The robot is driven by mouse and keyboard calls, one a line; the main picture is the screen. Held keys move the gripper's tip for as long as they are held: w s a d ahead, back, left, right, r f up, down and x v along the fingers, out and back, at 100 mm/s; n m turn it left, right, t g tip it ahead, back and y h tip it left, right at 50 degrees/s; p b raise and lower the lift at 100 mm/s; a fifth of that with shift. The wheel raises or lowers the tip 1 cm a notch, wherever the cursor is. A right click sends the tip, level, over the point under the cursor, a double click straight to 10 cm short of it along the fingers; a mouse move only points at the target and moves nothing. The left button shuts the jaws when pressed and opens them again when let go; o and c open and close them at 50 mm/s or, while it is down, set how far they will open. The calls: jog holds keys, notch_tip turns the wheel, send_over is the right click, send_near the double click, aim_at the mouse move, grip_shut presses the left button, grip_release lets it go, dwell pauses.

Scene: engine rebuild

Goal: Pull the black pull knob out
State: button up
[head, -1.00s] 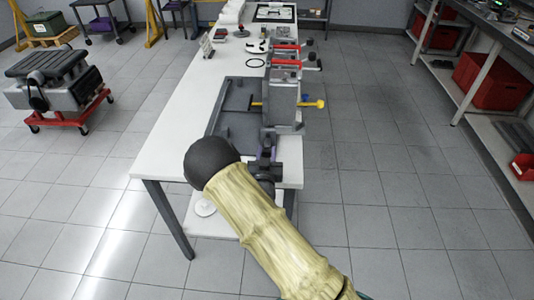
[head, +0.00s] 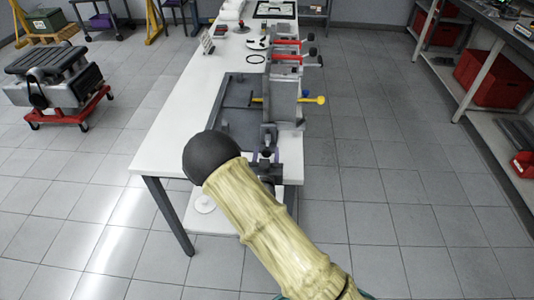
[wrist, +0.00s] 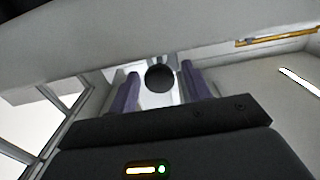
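In the wrist view, a round black knob (wrist: 160,78) sits between the two purple fingers of my gripper (wrist: 160,69). The fingers are apart, with a visible gap on each side of the knob. A pale shaft or bracket shows behind it. In the head view, my gripper (head: 266,155) is at the near end of the grey fixture (head: 284,100) on the white table. My arm and gripper hide the knob there, so its depth between the fingers is hard to judge.
The white table (head: 180,140) runs away from me. A yellow-ended rod (head: 320,100) and red handles (head: 286,57) with black ball ends stick out from the fixture. A grey tray (head: 238,105) lies left of it. Open floor (head: 380,190) is on the right.

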jog(key=s+b, duration=0.2)
jog(key=s, duration=1.5)
jog(key=shift+s+a, duration=0.2)
jog(key=shift+a, duration=0.1)
jog(key=w+d+f+m+g+h, duration=0.1)
jog(key=w+d+f+m+g, duration=0.1)
jog(key=w+d+m+g, duration=0.25)
jog(key=s+d+r+n+g+y, duration=0.2)
jog(key=s+d+r+n+g, duration=0.3)
jog(key=s+d+r+g, duration=0.75)
notch_tip(320, 180, up, 10)
jog(key=d+t+p, duration=0.1)
jog(key=p, duration=1.2)
jog(key=shift+d+r+t, duration=0.15)
jog(key=shift+d+t, duration=0.15)
